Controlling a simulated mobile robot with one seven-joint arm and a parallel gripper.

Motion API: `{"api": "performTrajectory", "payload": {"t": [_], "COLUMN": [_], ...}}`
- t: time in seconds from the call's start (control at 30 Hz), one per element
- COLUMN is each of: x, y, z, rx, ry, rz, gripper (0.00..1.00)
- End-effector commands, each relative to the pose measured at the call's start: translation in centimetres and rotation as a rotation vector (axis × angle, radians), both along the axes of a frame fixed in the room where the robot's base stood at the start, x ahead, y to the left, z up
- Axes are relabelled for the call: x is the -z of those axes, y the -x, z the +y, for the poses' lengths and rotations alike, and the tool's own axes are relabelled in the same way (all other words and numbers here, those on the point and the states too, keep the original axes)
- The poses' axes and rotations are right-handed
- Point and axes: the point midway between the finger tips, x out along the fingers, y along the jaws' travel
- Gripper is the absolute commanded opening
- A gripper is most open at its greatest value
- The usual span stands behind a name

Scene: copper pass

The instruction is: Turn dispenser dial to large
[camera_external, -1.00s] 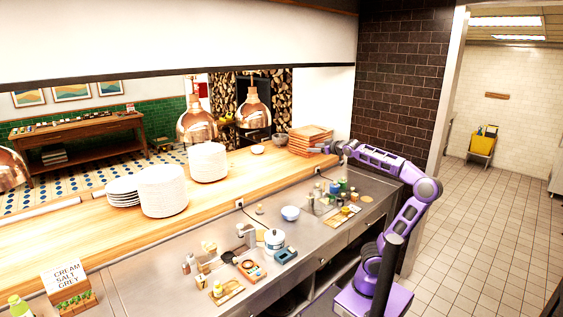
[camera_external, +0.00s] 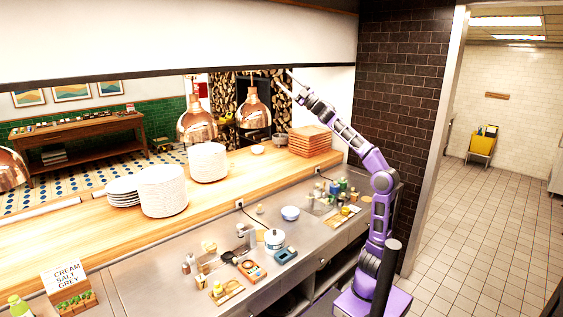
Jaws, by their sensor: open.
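No dial setting is readable. My gripper is far above and to the right of these.

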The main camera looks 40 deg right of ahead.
Motion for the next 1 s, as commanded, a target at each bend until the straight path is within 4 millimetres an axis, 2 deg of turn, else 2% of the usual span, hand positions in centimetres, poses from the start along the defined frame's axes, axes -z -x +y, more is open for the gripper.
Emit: {"api": "performTrajectory", "payload": {"t": [0.07,0.27,0.47,0.67,0.77,0.9,1.0], "x": [-1.1,0.3,2.3,5.6,8.6,14.8,19.6], "y": [1.2,0.5,-0.4,-2.3,-4.2,-8.0,-11.0], "z": [2.0,3.4,5.5,8.0,9.5,11.1,11.3], "rx": [-0.017,-0.058,-0.116,-0.187,-0.233,-0.303,-0.345], "ry": [0.042,0.015,-0.02,-0.073,-0.12,-0.225,-0.324], "rz": [-0.042,0.001,0.057,0.145,0.22,0.363,0.471], "gripper": [0.66,0.66,0.66,0.66,0.66,0.66,0.66]}}
